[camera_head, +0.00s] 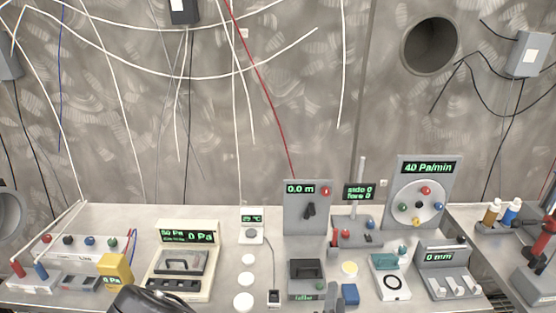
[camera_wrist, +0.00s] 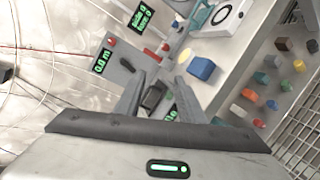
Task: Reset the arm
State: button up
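My gripper (camera_wrist: 160,88) shows in the wrist view with its two grey fingers apart and nothing held between them. Past the fingers, a device with a dark block (camera_wrist: 153,96) on the table shows through the gap. In the head view a dark rounded part of my arm (camera_head: 150,300) shows at the bottom edge, in front of the table. The gripper fingers are not visible in the head view.
A long table (camera_head: 215,285) carries a pressure device (camera_head: 182,262), a "0.0 m" panel (camera_head: 307,215), a dial panel (camera_head: 424,195) and a "0 mm" device (camera_head: 446,268). A blue block (camera_wrist: 201,67) shows beyond my fingers. Cables hang along the wall.

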jog(key=s+a+r+m+g+y+p, duration=0.1)
jog(key=a+r+m+g+y, duration=0.1)
jog(key=a+m+g, duration=0.95)
notch_tip(320, 180, up, 15)
jog(key=s+d+m+t+y+p, duration=0.1)
jog(key=s+d+m+t+y, duration=0.1)
jog(key=m+y, duration=0.3)
jog(key=s+d+r+m+h, duration=0.1)
jog(key=s+d+r+m, duration=0.1)
jog(key=s+d+r, duration=0.2)
jog(key=s+d+r+m+h+p, duration=0.1)
jog(key=s+d+r, duration=0.3)
jog(key=s+r, duration=0.4)
notch_tip(320, 180, up, 4)
jog(key=shift+s+d+r+m+h, duration=0.2)
jog(key=shift+s+d+m+h, duration=0.1)
jog(key=shift+d+m+h, duration=0.15)
